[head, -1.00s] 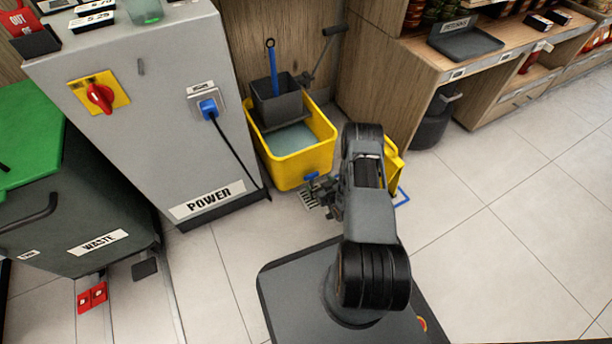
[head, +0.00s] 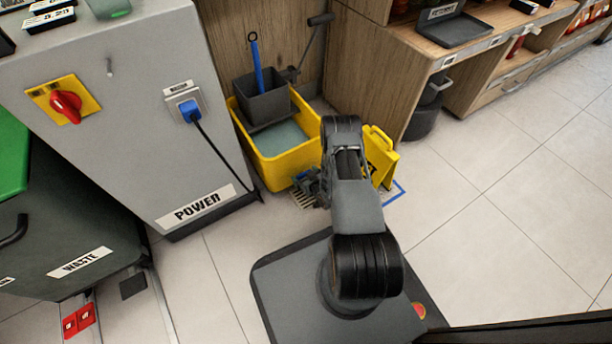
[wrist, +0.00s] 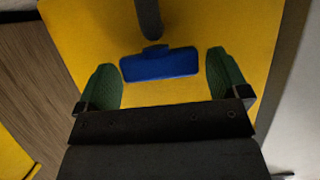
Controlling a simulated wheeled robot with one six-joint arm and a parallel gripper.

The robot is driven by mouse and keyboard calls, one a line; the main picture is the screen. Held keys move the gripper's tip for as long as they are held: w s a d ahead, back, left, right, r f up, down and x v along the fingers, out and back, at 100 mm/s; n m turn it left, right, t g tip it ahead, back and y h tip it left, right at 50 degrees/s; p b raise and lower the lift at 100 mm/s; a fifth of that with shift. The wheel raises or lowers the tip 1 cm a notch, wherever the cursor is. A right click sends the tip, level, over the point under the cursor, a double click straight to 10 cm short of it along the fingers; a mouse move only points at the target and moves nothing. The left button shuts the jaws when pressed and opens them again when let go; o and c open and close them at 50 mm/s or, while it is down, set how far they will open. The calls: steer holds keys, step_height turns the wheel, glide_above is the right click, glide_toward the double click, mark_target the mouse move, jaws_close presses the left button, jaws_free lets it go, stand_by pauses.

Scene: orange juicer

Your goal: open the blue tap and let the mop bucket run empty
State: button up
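The yellow mop bucket (head: 292,168) stands on the floor beside the power cabinet, with grey-green water (head: 283,140) inside. In the wrist view its yellow wall (wrist: 215,20) fills most of the picture. The blue tap (wrist: 160,66) shows there as a wide flat handle on that wall, with a dark rod or pipe just above it. My gripper (wrist: 162,72) is open. Its green fingertips stand left and right of the tap with a gap on each side. In the head view my gripper (head: 309,184) is at the bucket's lower front and mostly hides the tap.
A grey wringer (head: 264,103) with a blue handle sits in the bucket. A floor grate (head: 302,200) lies below its front. A yellow floor sign (head: 382,160) stands to the right. The power cabinet (head: 140,150) is close on the left; open floor lies right.

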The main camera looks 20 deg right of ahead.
steer(key=c, duration=0.7)
steer(key=shift+d+n+y, duration=0.1)
steer(key=shift+n+y, duration=0.6)
steer(key=shift+y, duration=0.1)
steer(key=o, duration=0.9)
steer(key=shift+c, duration=0.2)
